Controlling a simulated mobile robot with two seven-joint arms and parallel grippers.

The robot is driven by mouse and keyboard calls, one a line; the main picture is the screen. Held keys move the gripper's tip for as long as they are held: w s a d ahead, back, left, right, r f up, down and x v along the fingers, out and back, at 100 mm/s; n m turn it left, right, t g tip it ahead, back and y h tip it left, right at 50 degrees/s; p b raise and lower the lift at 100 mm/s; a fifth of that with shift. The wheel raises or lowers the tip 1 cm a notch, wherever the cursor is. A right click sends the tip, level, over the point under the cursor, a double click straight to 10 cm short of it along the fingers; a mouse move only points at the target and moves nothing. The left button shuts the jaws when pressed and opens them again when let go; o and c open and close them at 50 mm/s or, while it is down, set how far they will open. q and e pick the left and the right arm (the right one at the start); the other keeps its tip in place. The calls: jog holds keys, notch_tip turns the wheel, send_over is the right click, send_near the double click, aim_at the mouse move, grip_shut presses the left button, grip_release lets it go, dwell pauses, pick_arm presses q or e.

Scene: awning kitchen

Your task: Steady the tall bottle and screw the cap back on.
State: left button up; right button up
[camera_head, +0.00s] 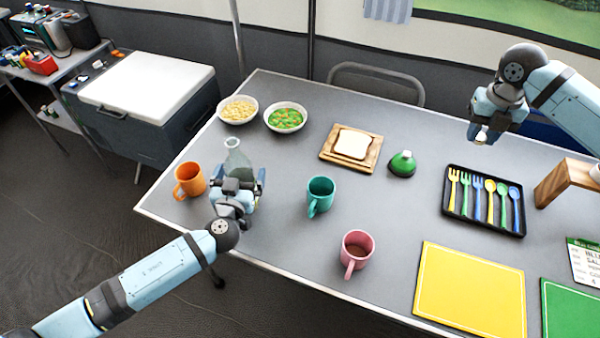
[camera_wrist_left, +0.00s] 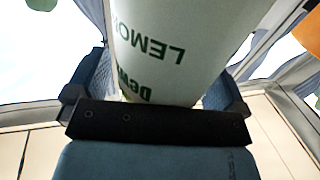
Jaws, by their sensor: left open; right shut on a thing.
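The tall bottle (camera_head: 236,158) is pale, clear-looking and narrow-necked, and stands upright on the table, its top uncapped. In the left wrist view its pale body (camera_wrist_left: 165,45) with green lettering fills the space between the fingers. My left gripper (camera_head: 238,190) is open, with one finger on each side of the bottle's lower body. My right gripper (camera_head: 482,138) is raised above the far right of the table, away from the bottle. It is shut on a small pale cap, mostly hidden by the fingers.
An orange mug (camera_head: 189,181) stands close left of the bottle, a teal mug (camera_head: 320,192) to its right. Two bowls (camera_head: 286,117) are behind it. A bread board (camera_head: 340,158), green flask (camera_head: 402,164), cutlery tray (camera_head: 447,205) and pink mug (camera_head: 357,252) are farther right.

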pick_arm(q)
jog(key=c, duration=1.2)
jog(key=shift+o, duration=0.2)
jog(key=shift+r, duration=0.2)
